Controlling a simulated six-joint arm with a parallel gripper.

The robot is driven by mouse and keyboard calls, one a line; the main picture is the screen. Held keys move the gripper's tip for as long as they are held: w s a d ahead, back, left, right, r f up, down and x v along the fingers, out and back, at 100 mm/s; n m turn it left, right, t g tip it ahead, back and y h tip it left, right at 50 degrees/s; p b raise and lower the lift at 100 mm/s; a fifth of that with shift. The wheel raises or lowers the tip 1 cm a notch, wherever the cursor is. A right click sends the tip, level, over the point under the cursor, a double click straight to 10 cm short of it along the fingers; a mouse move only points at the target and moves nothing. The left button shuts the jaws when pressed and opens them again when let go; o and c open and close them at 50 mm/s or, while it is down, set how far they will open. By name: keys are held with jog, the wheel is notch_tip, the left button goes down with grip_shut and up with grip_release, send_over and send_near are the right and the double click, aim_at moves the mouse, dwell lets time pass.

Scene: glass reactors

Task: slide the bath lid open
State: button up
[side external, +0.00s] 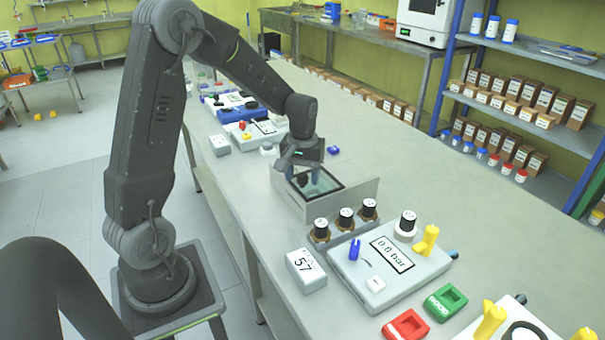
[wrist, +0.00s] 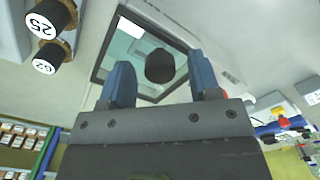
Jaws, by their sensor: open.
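The bath (side external: 351,194) is a grey box on the bench, below my gripper. Its lid (side external: 326,192) looks like a glass pane in a dark frame; the wrist view shows the pane (wrist: 122,46) too. A black round knob (wrist: 159,66) stands on the pane. My gripper (side external: 312,178) points down over the bath with blue fingers. In the wrist view my gripper (wrist: 161,72) is open, with the knob appearing between and a little beyond the fingertips. I cannot tell whether either finger touches it. The gripper hides part of the lid in both views.
Several black-capped vials (side external: 345,217) stand close in front of the bath. Beyond them are a pressure box (side external: 390,262) reading 0.0 bar, a box marked 57 (side external: 306,270) and a yellow handle (side external: 427,239). More devices (side external: 232,108) stand behind.

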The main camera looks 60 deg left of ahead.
jog(key=shift+c, duration=0.2)
grip_shut()
jog(key=w, duration=1)
jog(key=shift+w, duration=0.3)
jog(key=shift+o, duration=0.2)
grip_release()
